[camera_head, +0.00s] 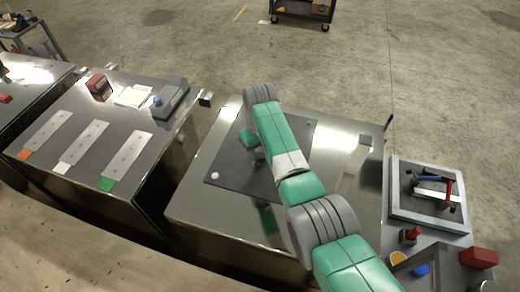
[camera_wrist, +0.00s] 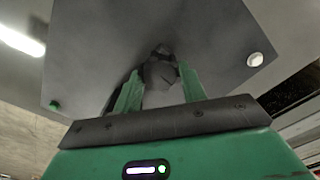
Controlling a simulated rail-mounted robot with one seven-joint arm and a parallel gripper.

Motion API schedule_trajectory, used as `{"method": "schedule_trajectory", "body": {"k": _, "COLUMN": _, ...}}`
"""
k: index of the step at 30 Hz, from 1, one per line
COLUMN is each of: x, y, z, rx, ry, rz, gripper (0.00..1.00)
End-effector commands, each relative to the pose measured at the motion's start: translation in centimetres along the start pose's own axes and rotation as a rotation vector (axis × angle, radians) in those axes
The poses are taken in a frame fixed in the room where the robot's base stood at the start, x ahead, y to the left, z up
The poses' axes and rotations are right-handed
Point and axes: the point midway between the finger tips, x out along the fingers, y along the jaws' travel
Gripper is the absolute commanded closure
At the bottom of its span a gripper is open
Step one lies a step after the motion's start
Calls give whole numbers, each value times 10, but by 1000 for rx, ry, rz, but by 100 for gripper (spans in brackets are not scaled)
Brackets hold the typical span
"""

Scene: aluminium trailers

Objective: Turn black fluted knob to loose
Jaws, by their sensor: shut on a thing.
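The black fluted knob (camera_wrist: 160,72) is in the middle of the wrist view, on a dark grey plate (camera_wrist: 85,40). My gripper (camera_wrist: 160,84) has its two green fingers on either side of the knob, shut on it. The fluting is hard to make out in the shade. In the head view my arm reaches over the same plate (camera_head: 232,172), which lies on a shiny metal table. There my gripper (camera_head: 254,150) is partly hidden by my arm, and the knob is hidden too.
A white round button (camera_head: 214,175) and a small green piece (camera_head: 308,125) sit on the plate. A grey tray (camera_head: 400,211) with tools stands at right. A table at left carries several labelled strips (camera_head: 86,143), a red box (camera_head: 98,86) and a grey device (camera_head: 171,97).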

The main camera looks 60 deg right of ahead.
Motion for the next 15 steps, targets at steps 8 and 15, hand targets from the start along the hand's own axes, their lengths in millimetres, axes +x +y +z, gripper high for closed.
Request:
{"method": "schedule_trajectory", "body": {"k": 8, "x": -2, "y": 0, "z": 0, "rx": -259, "ry": 2, "rz": 0, "gripper": 82}}
{"method": "schedule_trajectory", "body": {"k": 15, "x": -2, "y": 0, "z": 0, "rx": -487, "ry": 2, "rz": 0, "gripper": 82}}
